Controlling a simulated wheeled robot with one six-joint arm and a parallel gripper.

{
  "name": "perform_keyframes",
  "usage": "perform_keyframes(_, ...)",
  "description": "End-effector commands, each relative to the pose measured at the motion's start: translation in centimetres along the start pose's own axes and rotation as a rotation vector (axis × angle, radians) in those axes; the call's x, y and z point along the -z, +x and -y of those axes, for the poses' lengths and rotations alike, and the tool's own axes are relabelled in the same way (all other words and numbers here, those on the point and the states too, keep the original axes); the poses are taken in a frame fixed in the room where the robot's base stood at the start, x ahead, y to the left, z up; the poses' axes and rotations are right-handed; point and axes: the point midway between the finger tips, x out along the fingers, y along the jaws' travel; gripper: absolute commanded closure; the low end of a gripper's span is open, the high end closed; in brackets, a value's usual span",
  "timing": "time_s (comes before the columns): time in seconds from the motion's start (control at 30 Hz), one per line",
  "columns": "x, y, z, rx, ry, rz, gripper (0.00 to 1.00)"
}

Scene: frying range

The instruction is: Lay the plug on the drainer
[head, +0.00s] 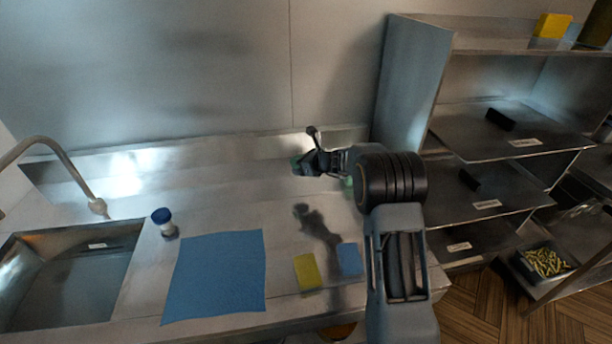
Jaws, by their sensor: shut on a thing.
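My gripper (308,160) is in the air above the back of the steel counter, right of the blue mat. It is shut on a small dark thing, taken to be the plug (313,133), which shows as a small dark shape at the jaws. The jaws hide much of it. The steel drainer surface (140,240) lies between the sink (75,275) and the blue mat (215,275); I cannot tell its exact bounds. The held thing is apart from the counter, and a dark shadow falls on the steel below.
A blue-capped jar (164,222) stands by the sink, near the curved tap (65,160). A yellow sponge (307,272) and a blue sponge (349,259) lie at the front. A steel shelf rack (470,130) stands to the right. Bare steel lies behind the mat.

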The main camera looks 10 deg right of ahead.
Motion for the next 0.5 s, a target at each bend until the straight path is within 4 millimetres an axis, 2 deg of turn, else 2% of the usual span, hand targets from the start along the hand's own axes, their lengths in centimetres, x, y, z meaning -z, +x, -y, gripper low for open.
perform_keyframes(0.03,1.1,0.2,0.8,-0.001,0.005,-0.003,1.0)
perform_keyframes(0.2,3.5,0.8,2.6,-0.002,0.003,-0.001,1.0)
perform_keyframes(0.5,5.2,1.2,3.9,-0.004,0.0,0.0,1.0)
